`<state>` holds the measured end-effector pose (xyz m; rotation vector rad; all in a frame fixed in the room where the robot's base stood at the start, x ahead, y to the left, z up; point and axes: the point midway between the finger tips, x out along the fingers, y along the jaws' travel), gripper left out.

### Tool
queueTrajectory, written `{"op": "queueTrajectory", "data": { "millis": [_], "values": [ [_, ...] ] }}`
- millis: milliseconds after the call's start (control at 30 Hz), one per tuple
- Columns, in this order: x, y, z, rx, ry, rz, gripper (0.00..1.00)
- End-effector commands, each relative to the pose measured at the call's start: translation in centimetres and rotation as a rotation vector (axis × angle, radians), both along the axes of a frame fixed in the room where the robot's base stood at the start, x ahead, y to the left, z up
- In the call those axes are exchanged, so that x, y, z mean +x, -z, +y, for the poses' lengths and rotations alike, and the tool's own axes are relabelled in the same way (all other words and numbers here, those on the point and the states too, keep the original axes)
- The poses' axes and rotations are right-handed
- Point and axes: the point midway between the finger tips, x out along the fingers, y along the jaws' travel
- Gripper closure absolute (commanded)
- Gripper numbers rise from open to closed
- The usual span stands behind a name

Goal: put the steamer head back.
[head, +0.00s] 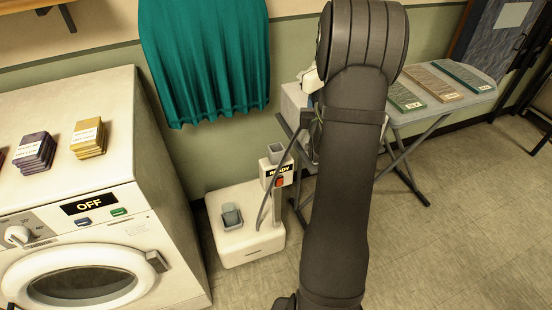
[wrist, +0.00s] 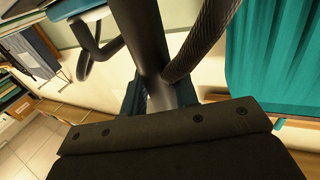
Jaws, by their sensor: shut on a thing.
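The steamer stands on the floor in the head view, with a white base (head: 250,242), a short post with a red switch (head: 278,184), a READY sign (head: 279,170) and a small grey cup-like holder (head: 276,149). A dark hose (head: 280,160) rises from it to behind my arm. My gripper is hidden there by my arm; in the wrist view my gripper (wrist: 160,95) is shut around the dark handle of the steamer head (wrist: 146,40). A ribbed hose (wrist: 205,38) runs beside the handle. The steaming end is not clearly visible.
A teal curtain-like cloth (head: 205,60) hangs behind the steamer. A white washer (head: 80,200) marked OFF stands left, with stacked cards on top. A folding table (head: 440,95) with coloured boards stands right. The floor at front right is clear.

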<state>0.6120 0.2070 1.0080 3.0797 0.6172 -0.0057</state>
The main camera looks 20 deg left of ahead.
Motion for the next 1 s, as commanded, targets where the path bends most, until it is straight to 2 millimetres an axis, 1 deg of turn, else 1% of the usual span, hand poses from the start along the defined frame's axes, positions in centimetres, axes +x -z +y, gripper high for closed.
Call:
{"op": "queueTrajectory", "data": {
  "millis": [33, 100, 200, 300, 400, 567, 800, 900, 1000],
  "values": [
    [-0.3, 0.0, 1.9, 0.0, -0.06, -0.002, 1.0],
    [-0.9, 0.0, 4.3, -0.001, -0.144, -0.002, 1.0],
    [-2.2, 2.5, 7.2, -0.001, -0.242, 0.004, 1.0],
    [-3.4, 4.1, 9.4, 0.0, -0.316, 0.002, 1.0],
    [-4.2, 5.1, 10.8, 0.001, -0.362, 0.0, 1.0],
    [-4.8, 6.6, 11.7, 0.001, -0.392, 0.001, 1.0],
    [-4.8, 10.3, 11.6, 0.001, -0.391, 0.001, 1.0],
    [-4.8, 11.2, 11.6, 0.002, -0.391, 0.0, 1.0],
    [-4.8, 11.7, 11.6, 0.002, -0.391, 0.0, 1.0]
  ]
}}
